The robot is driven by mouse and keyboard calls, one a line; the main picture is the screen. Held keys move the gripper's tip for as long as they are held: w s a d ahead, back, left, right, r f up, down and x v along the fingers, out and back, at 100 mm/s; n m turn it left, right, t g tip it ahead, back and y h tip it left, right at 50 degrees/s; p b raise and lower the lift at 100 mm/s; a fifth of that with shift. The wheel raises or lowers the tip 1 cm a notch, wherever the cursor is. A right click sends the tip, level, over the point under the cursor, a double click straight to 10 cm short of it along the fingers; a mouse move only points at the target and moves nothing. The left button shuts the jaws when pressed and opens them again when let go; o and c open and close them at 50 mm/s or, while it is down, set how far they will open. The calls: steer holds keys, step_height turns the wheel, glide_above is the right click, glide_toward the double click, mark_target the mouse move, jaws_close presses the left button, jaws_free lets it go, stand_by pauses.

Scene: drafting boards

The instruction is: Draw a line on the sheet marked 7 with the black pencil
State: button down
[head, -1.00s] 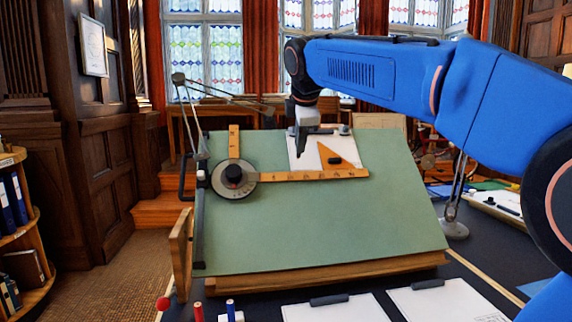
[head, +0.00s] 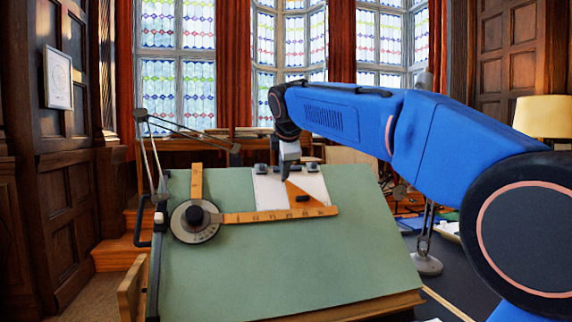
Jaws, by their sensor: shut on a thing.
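A white sheet (head: 268,195) lies clipped at the top of the green tilted drafting board (head: 290,255). I cannot read a number on it. My gripper (head: 286,172) is over the upper middle of this sheet, close to the top corner of an orange set square (head: 304,197). It is shut on a thin dark thing, seemingly the black pencil. The pencil is barely distinguishable from the dark jaws, and I cannot tell whether its tip touches the paper. No drawn line is discernible at this distance.
A wooden ruler (head: 270,215) joined to a round drafting head (head: 194,221) lies below the sheet. Dark clips (head: 261,169) hold the sheet's top edge. A jointed lamp arm (head: 180,129) stands at the board's left. A lamp base (head: 426,264) stands right. The lower board is clear.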

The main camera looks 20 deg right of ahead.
steer(key=s+f, duration=0.5)
steer(key=s, duration=0.1)
steer(key=shift+f, duration=0.4)
steer(key=shift+w+f, duration=0.3)
steer(key=shift+f, duration=0.05)
stand_by(1.8)
steer(key=shift+w+r, duration=1.8)
stand_by(3.0)
